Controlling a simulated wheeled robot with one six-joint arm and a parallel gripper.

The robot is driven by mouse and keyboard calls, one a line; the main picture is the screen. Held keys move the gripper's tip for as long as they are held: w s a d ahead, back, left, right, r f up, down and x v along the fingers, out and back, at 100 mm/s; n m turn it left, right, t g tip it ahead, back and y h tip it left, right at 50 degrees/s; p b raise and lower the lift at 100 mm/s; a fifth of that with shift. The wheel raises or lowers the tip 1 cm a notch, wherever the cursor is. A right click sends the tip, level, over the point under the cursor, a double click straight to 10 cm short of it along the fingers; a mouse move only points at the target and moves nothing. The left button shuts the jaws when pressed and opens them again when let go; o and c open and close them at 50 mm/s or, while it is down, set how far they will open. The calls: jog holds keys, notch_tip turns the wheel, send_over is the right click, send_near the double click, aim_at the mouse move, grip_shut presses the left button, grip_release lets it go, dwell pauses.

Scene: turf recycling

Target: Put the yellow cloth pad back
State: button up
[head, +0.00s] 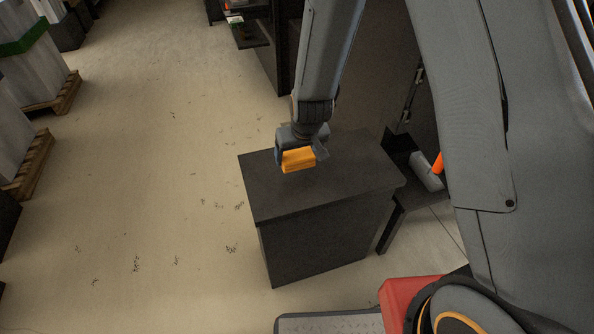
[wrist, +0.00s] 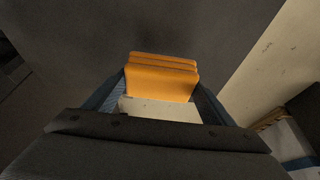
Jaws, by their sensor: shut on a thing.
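The yellow cloth pad (head: 299,160) is an orange-yellow folded block. My gripper (head: 297,155) is shut on it, over the dark cabinet top (head: 265,198). In the wrist view the pad (wrist: 163,75) shows its layered folds, between the two fingers (wrist: 160,90). A pale piece sits in front of it, near the gripper's palm. The dark surface fills the view behind the pad. I cannot tell whether the pad touches the cabinet top or is a little above it.
The rest of the cabinet top is bare. A low dark stand with a grey object (head: 426,171) is to its right. Pallets (head: 62,98) with wrapped stacks line the left. The pale floor (head: 150,170) between has scattered dark bits and is otherwise clear.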

jog(key=shift+f, duration=2.65)
jog(key=o, duration=1.1)
jog(key=shift+r, duration=0.1)
jog(key=p+v, duration=0.1)
jog(key=v, duration=1.1)
jog(key=s+d+r+m+g, duration=0.1)
jog(key=s+d+r+g, duration=0.1)
jog(key=s+d+r, duration=0.3)
jog(key=s+d+r+m+g+h, duration=0.1)
jog(key=s+d+r+m+g, duration=0.1)
jog(key=s+d+r, duration=0.4)
jog(key=s+d, duration=0.4)
jog(key=s, duration=0.3)
jog(key=shift+d+r, duration=0.25)
jog(key=shift+d, duration=0.1)
jog(key=shift+s, duration=0.1)
